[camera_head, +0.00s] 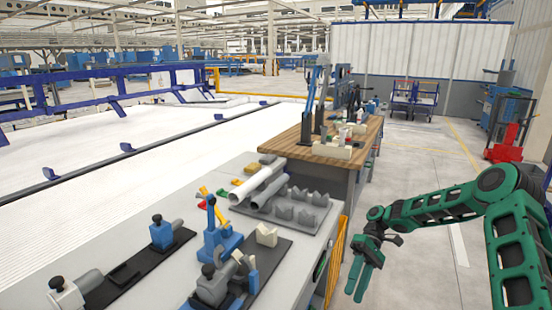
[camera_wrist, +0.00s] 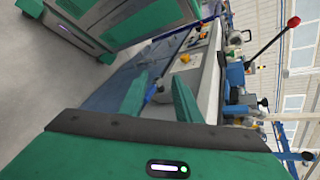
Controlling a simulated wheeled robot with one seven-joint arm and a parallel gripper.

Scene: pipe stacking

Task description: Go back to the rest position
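My gripper (camera_head: 364,278) is green and hangs at the end of my arm, to the right of the grey workbench and over the floor in the head view. Its two fingers point down and stand apart with nothing between them. In the wrist view the two green fingers of my gripper (camera_wrist: 158,98) are also apart, with a gap between them. A white pipe (camera_head: 258,184) and a grey pipe (camera_head: 270,194) lie side by side on the workbench (camera_head: 160,210), by a grey holder with pointed supports (camera_head: 300,208).
Blue clamp fixtures (camera_head: 214,240) on dark plates stand on the near bench. A wooden-topped table (camera_head: 330,152) with tools stands behind. Red equipment (camera_head: 508,146) stands at the far right. The floor (camera_head: 430,240) around my gripper is clear.

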